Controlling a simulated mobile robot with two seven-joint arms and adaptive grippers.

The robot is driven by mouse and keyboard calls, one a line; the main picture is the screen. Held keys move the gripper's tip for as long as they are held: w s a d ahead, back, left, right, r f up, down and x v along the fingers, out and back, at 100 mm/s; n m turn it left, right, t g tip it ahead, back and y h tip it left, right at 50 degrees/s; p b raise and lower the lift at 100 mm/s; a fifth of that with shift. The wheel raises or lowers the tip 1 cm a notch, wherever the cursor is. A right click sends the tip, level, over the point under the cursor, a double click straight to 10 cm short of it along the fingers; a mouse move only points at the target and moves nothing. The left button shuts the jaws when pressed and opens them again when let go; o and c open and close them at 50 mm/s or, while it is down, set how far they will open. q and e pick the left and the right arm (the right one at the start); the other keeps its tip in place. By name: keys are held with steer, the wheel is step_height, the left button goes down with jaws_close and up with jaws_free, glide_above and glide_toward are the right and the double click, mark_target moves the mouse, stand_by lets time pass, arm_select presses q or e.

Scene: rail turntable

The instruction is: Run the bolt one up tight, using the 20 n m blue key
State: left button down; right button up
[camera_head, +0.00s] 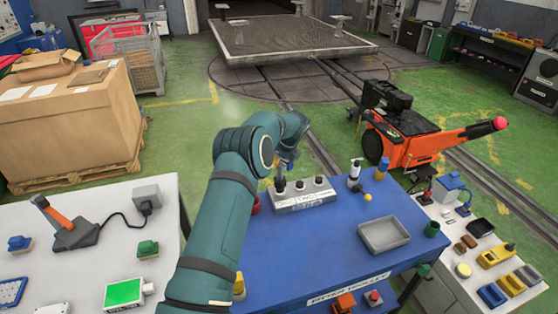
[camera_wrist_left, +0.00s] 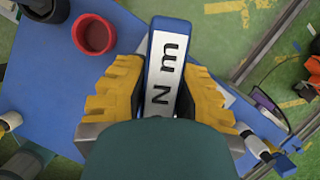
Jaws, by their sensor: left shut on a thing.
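My left gripper (camera_wrist_left: 161,78) is shut on a blue key (camera_wrist_left: 166,38), its yellow fingers on both sides of it. The key's white face reads "N m"; no number is visible on it. In the head view my left gripper (camera_head: 287,160) is mostly hidden by my teal arm, above the left end of a pale bolt block (camera_head: 305,201). The block has lettering on its front and dark bolt heads on top. The left one is partly covered by a dark upright part under the gripper; I cannot tell whether they touch. My right gripper is not in view.
The block stands on a blue table (camera_head: 330,258) with a grey tray (camera_head: 384,235) and a red cup (camera_wrist_left: 95,33). A white upright tool (camera_head: 355,172) stands at the back right. A white bench (camera_head: 80,265) lies to the left. The table's front middle is clear.

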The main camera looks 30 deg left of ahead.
arm_select(q)
steer(key=shift+f+b, duration=0.5)
steer(key=shift+f, duration=0.75)
stand_by(0.8)
steer(key=shift+m, duration=0.7)
steer(key=shift+t+p, duration=0.3)
steer(key=shift+w+m, duration=0.1)
steer(key=shift+m, duration=0.6)
steer(key=shift+t+p, duration=0.3)
steer(key=shift+m+h, duration=0.3)
steer(key=shift+m, duration=0.4)
steer(key=shift+p, duration=0.3)
